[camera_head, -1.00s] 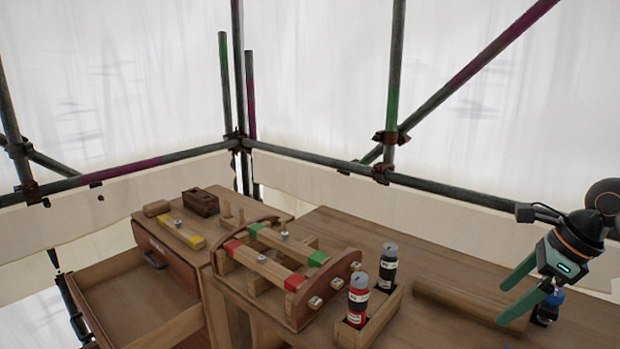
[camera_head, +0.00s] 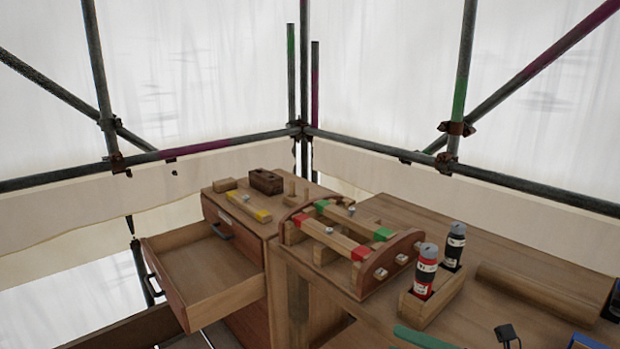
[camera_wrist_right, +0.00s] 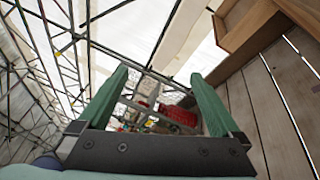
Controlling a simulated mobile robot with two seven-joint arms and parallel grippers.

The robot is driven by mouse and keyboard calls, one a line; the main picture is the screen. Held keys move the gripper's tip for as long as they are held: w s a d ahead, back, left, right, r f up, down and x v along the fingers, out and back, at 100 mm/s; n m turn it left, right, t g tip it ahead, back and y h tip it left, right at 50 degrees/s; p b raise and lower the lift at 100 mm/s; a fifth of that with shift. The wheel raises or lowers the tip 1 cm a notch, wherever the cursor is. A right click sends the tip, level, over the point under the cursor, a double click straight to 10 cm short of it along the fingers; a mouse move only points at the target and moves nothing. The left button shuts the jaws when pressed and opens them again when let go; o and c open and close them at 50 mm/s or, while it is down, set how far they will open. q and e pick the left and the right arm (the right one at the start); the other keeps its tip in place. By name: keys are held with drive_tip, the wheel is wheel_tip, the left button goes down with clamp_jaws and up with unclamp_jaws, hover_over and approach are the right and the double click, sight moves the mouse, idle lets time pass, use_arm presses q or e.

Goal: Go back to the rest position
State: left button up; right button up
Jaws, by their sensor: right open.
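My right gripper (camera_wrist_right: 159,76) shows in the right wrist view with its two green fingers spread apart and nothing between them. Beyond the fingers are scaffold poles, netting and a blurred red object far below. In the head view a green strip (camera_head: 424,338), which looks like one of my fingers, shows at the bottom edge; the rest of that gripper is out of frame. My left gripper is not in view.
The workbench (camera_head: 395,312) holds a wooden rack (camera_head: 400,256) with red- and green-ended bars, a red bottle (camera_head: 425,271), a black bottle (camera_head: 455,241) and a wooden roller (camera_head: 540,293). An open drawer (camera_head: 205,268) juts out left. Scaffold poles (camera_head: 300,90) stand behind.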

wheel_tip(320, 180, down, 18)
drive_tip(key=s+d+m+t+h+b, duration=0.1)
drive_tip(key=m+t+h+b, duration=0.15)
drive_tip(key=m+h, duration=0.6)
drive_tip(key=s+m+t+h+b, duration=0.1)
drive_tip(key=s+m+t+h, duration=0.2)
drive_tip(key=m, duration=1.1)
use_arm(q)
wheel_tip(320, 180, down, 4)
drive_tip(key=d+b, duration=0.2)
use_arm(e)
drive_tip(key=s+a+f+m+g+h, duration=0.1)
drive_tip(key=s+a+f+m+g, duration=0.2)
drive_tip(key=s+f+m, duration=0.4)
drive_tip(key=s+a+f+m+g, duration=0.2)
drive_tip(key=s+f+g, duration=0.3)
drive_tip(key=f, duration=0.4)
use_arm(q)
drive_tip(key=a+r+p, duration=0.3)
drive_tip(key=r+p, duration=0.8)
drive_tip(key=p, duration=0.4)
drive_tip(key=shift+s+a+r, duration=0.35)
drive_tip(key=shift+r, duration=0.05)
use_arm(e)
drive_tip(key=s+d+r+t+h, duration=0.1)
drive_tip(key=d+r+t, duration=0.1)
drive_tip(key=r, duration=0.9)
drive_tip(key=shift+s+d+r, duration=0.15)
drive_tip(key=shift+s+d, duration=0.2)
drive_tip(key=shift+d, duration=0.55)
